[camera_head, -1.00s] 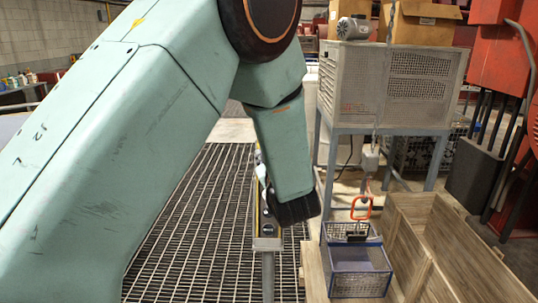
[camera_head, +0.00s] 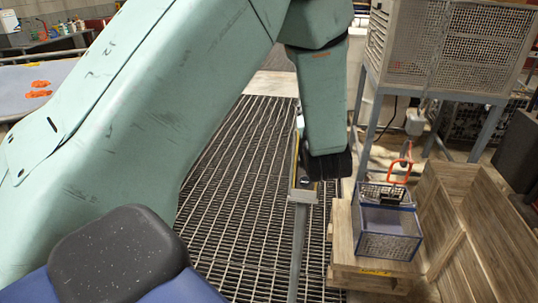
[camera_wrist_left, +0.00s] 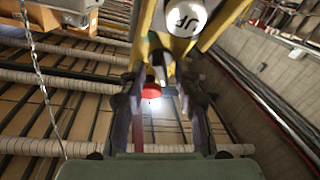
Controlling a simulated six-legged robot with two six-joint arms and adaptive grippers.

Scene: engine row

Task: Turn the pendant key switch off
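In the left wrist view, the yellow pendant (camera_wrist_left: 152,22) reaches in from the top with a round white button marked UP (camera_wrist_left: 184,17). A red round part (camera_wrist_left: 152,91) and a small metal piece show below it, between my fingers; I cannot tell which is the key switch. My left gripper (camera_wrist_left: 162,92) has its dark fingers apart on either side, and contact is not clear. In the head view my left arm hangs down beside a narrow yellow-edged upright (camera_head: 296,155) on a grey post; the wrist hides most of it and the fingers. My right gripper is not in view.
A mesh cabinet on legs (camera_head: 450,50) stands behind. Open grating floor (camera_head: 235,210) lies left of the post. A chain (camera_wrist_left: 40,80) hangs in the wrist view.

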